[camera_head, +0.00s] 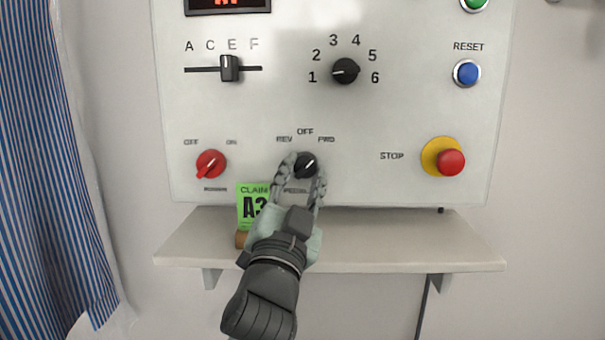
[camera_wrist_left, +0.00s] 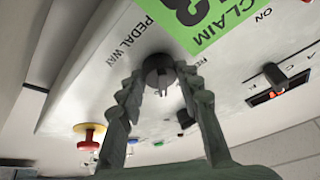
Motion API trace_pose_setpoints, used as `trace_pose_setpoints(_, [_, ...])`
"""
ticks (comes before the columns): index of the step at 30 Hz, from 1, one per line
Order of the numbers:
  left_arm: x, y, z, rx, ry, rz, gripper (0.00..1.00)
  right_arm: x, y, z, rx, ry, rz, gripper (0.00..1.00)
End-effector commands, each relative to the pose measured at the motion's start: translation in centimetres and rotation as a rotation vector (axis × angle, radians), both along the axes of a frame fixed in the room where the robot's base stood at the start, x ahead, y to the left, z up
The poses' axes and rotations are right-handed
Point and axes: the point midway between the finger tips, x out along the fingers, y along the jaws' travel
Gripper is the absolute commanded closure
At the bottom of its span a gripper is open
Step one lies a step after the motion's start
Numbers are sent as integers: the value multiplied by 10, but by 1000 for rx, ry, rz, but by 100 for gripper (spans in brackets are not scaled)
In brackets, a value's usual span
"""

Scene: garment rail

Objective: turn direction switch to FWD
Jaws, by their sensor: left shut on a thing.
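The direction switch (camera_head: 306,165) is a round black knob low on the white panel, under the labels REV, OFF and FWD. Its pale mark appears to lean up and right, towards FWD. My left gripper (camera_head: 305,172) reaches up from below and is shut on the knob, one finger on each side. In the left wrist view the knob (camera_wrist_left: 158,72) sits between the two fingertips (camera_wrist_left: 159,82), and part of its rim is hidden by them. My right gripper is not in view.
A red OFF/ON knob (camera_head: 210,164) is left of my gripper, and a red stop button (camera_head: 451,162) is right. A green claim tag (camera_head: 247,204) stands close beside my left gripper. A shelf (camera_head: 400,245) juts out below the panel. A striped blue garment (camera_head: 45,170) hangs at left.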

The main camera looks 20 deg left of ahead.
Motion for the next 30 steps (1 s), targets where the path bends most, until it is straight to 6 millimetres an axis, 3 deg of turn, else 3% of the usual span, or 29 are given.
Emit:
trace_pose_setpoints(4, [0,1,2,2,-4,3,95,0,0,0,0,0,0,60])
trace_pose_setpoints(5, [0,1,2,2,-4,3,62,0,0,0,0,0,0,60])
trace_pose_setpoints(9, [0,1,1,2,-3,2,45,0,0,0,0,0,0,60])
trace_pose_setpoints(20, [-5,-1,-2,-1,1,0,45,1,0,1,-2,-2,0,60])
trace_pose_setpoints(30, [-52,-6,-22,-3,2,1,45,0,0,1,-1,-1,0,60])
